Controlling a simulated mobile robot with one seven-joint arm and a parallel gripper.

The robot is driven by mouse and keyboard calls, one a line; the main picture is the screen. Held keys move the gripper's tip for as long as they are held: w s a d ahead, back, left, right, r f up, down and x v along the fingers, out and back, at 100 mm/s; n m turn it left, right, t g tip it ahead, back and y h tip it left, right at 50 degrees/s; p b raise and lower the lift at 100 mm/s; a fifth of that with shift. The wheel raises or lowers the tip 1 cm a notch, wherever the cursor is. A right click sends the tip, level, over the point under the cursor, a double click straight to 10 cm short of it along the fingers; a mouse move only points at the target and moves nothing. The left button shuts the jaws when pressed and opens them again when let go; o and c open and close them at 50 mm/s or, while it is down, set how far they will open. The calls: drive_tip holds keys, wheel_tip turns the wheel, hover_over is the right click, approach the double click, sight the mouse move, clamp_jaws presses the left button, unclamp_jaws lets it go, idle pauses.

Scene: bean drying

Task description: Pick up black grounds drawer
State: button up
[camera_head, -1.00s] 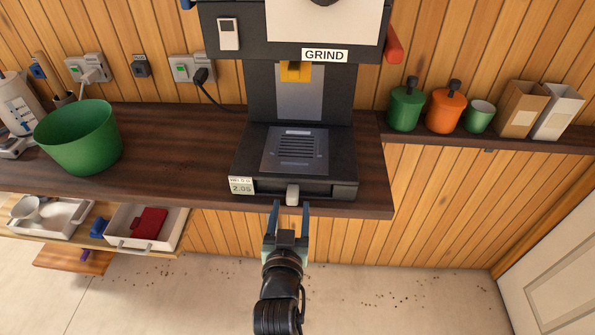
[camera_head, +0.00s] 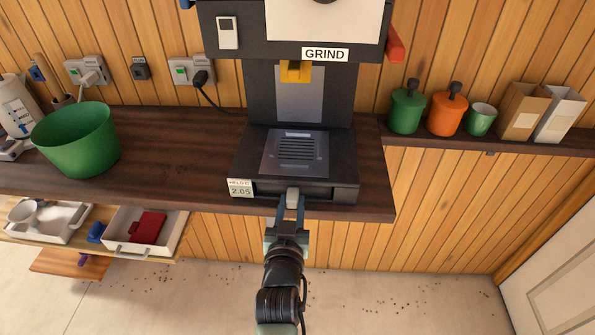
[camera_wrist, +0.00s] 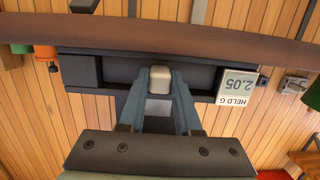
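The black grounds drawer (camera_head: 328,195) sits closed in the base of the black grinder (camera_head: 345,165), at the counter's front edge. Its small pale grey handle (camera_head: 292,194) sticks out from the front. My gripper (camera_head: 291,201) has its two fingers on either side of this handle, and they look closed onto it. In the wrist view the handle (camera_wrist: 160,78) fills the gap between the fingertips, with the dark drawer front (camera_wrist: 118,72) behind. The fingers hide part of the drawer front.
A display reading 2.05 (camera_head: 240,188) stands left of the drawer. A green bucket (camera_head: 77,140) is on the dark counter (camera_head: 170,150) at left. A white tray (camera_head: 120,240) with a red item lies below left. Canisters (camera_head: 407,110) stand on the right shelf. Space before the drawer is free.

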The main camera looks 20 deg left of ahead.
clamp_jaws()
drive_tip(key=shift+r, duration=0.1)
drive_tip(key=shift+s, duration=0.3)
drive_tip(key=shift+s+d+p, duration=0.25)
drive_tip(key=shift+s+p, duration=0.05)
drive_tip(key=shift+s, duration=0.45)
drive_tip(key=f+p+v, duration=0.1)
drive_tip(key=p+v, duration=0.1)
drive_tip(key=v, duration=0.8)
drive_tip(key=shift+s+d+f, duration=0.2)
drive_tip(key=shift+s+f, duration=0.2)
drive_tip(key=shift+s, duration=0.05)
idle(0.8)
